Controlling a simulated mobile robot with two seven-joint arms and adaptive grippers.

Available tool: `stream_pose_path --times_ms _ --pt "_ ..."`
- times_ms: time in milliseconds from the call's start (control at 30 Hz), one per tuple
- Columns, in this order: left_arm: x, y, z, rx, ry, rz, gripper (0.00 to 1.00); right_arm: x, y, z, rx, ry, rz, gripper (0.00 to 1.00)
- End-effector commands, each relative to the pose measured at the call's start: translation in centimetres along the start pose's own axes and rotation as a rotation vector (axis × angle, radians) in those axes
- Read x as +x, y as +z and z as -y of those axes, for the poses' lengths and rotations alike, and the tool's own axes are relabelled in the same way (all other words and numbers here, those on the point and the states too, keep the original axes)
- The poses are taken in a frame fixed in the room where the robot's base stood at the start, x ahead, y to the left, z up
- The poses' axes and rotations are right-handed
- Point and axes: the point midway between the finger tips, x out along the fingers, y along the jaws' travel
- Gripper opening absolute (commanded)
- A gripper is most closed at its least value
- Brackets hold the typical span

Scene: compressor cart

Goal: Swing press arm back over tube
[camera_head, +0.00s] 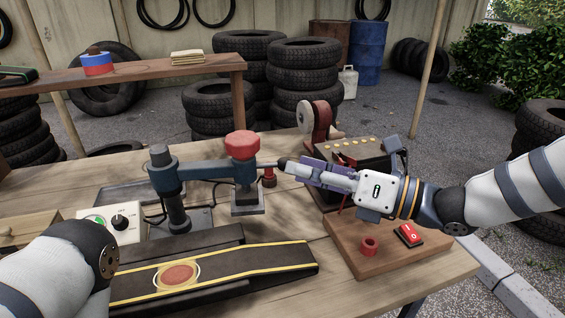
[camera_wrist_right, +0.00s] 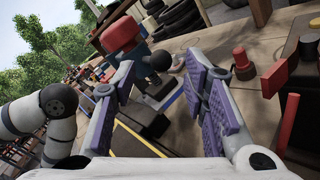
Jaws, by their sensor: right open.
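The blue-grey press arm (camera_head: 208,171) sits on an upright post (camera_head: 175,207) and reaches right, with a red cap (camera_head: 242,145) and dark press foot (camera_head: 247,200) at its end. The foot is behind and right of the patch (camera_head: 179,275), not over it. The black tube (camera_head: 270,258) with yellow edges lies in front. My right gripper (camera_head: 291,167) is right of the red cap. In the right wrist view its fingers (camera_wrist_right: 160,80) are apart, and the arm's dark ball knob (camera_wrist_right: 160,62) shows between or just beyond their tips. My left gripper is out of view.
A control box with a black dial (camera_head: 120,222) stands left of the post. A wooden board (camera_head: 395,255) with a red switch (camera_head: 408,234) and a red ring (camera_head: 369,245) lies right. A tape-like reel (camera_head: 316,122) and dark box (camera_head: 350,155) are behind my right gripper.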

Motion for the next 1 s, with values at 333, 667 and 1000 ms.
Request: stream_pose_path --times_ms 333,667,1000 --pt "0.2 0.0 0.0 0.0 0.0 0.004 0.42 4.5 0.0 0.0 0.0 0.0 0.0 0.4" --pt "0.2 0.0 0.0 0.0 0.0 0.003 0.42 4.5 0.0 0.0 -0.001 0.0 0.0 0.13" --pt "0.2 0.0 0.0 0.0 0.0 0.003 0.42 4.4 0.0 0.2 0.0 -0.006 0.0 0.0"
